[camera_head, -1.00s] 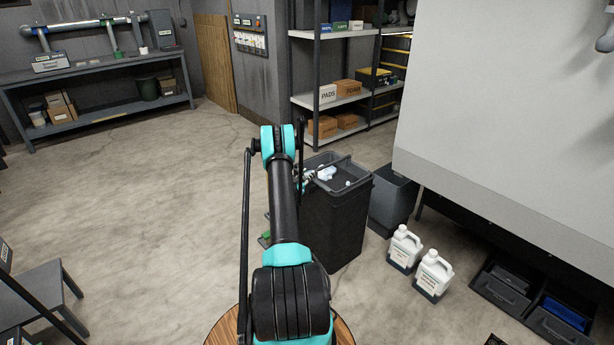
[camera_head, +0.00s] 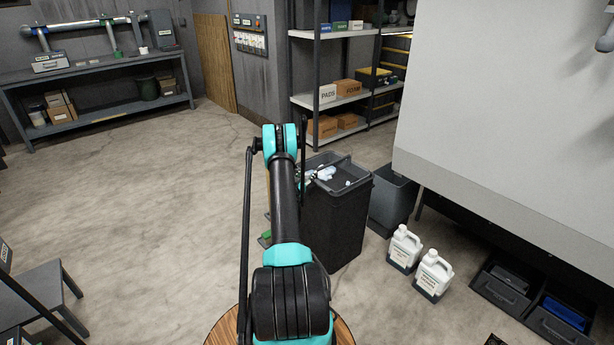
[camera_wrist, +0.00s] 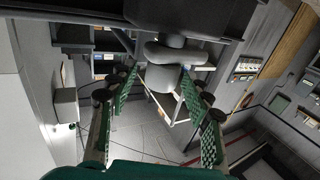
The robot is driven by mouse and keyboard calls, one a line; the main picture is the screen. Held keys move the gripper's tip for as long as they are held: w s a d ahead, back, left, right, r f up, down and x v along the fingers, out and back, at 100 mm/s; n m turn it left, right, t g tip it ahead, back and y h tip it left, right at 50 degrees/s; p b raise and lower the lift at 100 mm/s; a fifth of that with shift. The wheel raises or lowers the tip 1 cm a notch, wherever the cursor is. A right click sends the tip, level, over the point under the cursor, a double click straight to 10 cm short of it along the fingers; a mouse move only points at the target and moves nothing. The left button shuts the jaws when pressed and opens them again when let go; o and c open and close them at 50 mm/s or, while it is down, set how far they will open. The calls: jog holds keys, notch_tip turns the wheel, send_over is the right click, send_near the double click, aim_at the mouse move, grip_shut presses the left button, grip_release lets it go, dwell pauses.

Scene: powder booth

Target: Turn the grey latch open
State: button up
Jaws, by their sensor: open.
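In the wrist view, my gripper (camera_wrist: 158,84) is open, with its two green-padded fingers spread apart. A rounded grey part (camera_wrist: 172,54), which looks like the grey latch, appears just beyond and between the fingertips, below a dark overhanging panel. I cannot tell whether the fingers touch it, and its turned position is unclear. In the head view, my gripper is hidden beyond my arm. A grey fitting (camera_head: 606,38) on the large light panel is cut by the right edge there; I cannot tell whether it is the latch.
A dark bin (camera_head: 338,215) stands just right of my arm. Two white jugs (camera_head: 433,275) and dark crates (camera_head: 505,288) sit on the floor to the right. The large light panel (camera_head: 500,120) overhangs at right. Open floor (camera_head: 150,200) lies to the left.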

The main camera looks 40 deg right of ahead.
aim_at(307, 174)
notch_tip(307, 174, up, 10)
jog(key=shift+f, duration=0.1)
dwell(0.4)
dwell(0.4)
